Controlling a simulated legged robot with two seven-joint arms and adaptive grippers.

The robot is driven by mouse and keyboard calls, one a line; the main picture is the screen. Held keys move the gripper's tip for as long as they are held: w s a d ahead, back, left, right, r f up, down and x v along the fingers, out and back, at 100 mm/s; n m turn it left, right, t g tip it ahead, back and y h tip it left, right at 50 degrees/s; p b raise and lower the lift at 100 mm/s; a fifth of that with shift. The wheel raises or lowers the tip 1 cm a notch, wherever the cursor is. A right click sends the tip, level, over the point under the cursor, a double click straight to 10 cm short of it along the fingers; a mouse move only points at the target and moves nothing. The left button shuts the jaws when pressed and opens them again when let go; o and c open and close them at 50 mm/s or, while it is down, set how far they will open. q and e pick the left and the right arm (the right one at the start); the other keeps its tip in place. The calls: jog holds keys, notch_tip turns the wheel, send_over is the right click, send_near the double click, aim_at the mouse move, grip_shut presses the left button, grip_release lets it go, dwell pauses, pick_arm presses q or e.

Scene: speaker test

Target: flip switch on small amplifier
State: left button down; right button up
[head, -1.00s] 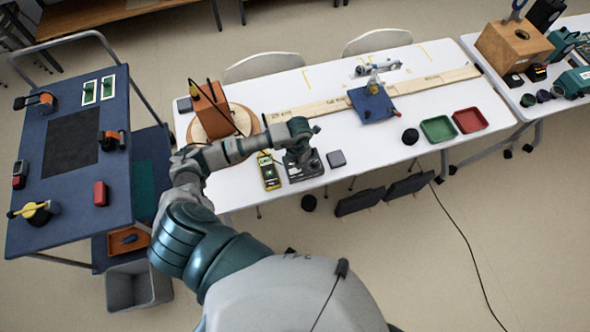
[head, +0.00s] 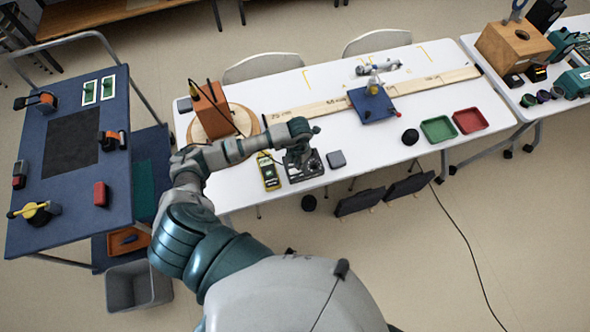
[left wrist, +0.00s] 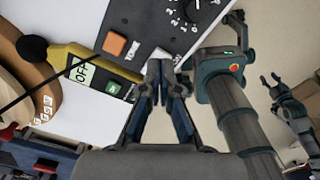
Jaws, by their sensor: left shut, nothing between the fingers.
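The small amplifier (head: 309,168) is a dark grey box at the white table's front edge. In the left wrist view its panel (left wrist: 140,17) has an orange square switch (left wrist: 115,44), a "TONE" label and a white-marked dial. I cannot tell which way the switch is set. My left gripper (left wrist: 160,68) is shut and empty, its tips in front of the panel beside the switch; I cannot tell whether they touch. In the head view my left gripper (head: 298,156) is over the amplifier and hides part of it. My right gripper (left wrist: 272,84) seems to show small at the right of the wrist view.
A yellow meter (head: 268,171) lies close left of the amplifier. An orange block (head: 211,110) stands on a round wooden board behind. Green (head: 438,130) and red (head: 470,120) trays lie further right. A blue cart (head: 60,235) stands left.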

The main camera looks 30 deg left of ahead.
pick_arm(q)
jog(key=shift+f+b, duration=0.85)
jog(key=shift+f, duration=0.3)
dwell(0.5)
notch_tip(320, 180, up, 2)
jog(key=shift+p, duration=0.8)
jog(key=shift+r+p, duration=1.8)
jog(key=shift+r, duration=0.75)
